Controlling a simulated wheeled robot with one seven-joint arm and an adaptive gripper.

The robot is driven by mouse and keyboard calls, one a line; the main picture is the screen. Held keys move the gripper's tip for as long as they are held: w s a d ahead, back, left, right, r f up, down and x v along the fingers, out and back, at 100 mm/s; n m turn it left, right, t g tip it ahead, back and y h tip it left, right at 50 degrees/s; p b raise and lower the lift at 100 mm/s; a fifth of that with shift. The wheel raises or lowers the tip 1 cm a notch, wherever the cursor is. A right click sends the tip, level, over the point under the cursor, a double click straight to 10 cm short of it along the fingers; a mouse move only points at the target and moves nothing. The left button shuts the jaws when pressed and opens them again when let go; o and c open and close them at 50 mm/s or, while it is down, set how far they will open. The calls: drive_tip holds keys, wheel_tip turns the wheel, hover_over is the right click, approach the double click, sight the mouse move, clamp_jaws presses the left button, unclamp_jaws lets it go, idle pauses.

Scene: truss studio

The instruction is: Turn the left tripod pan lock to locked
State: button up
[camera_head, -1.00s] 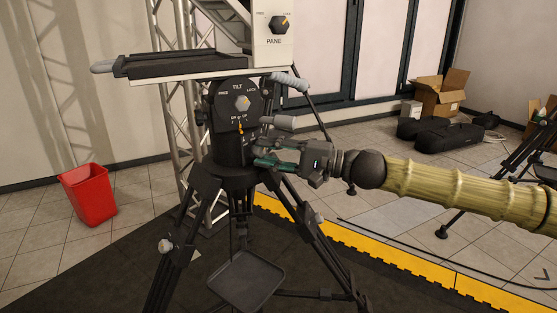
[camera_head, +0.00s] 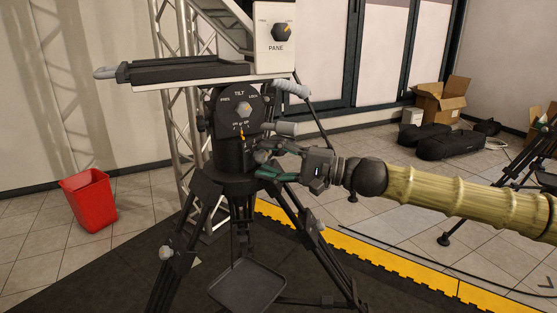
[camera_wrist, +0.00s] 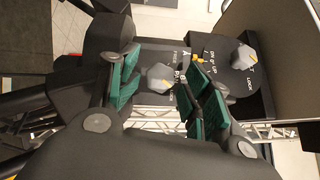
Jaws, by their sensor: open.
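The left tripod head (camera_head: 235,150) is black, with a TILT dial (camera_head: 244,110) on its near face. In the head view my gripper (camera_head: 264,168) is at the right side of the head, below the dial, and the pan knob is hidden. The tilt knob (camera_wrist: 243,57) shows further right.
A grey pan handle (camera_head: 292,90) sticks out right of the head, above my gripper. Tripod legs (camera_head: 305,235) spread below. A red bin (camera_head: 88,200) stands left, and black bags (camera_head: 450,142) lie at the back right.

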drive_tip(key=v, duration=0.8)
idle(0.4)
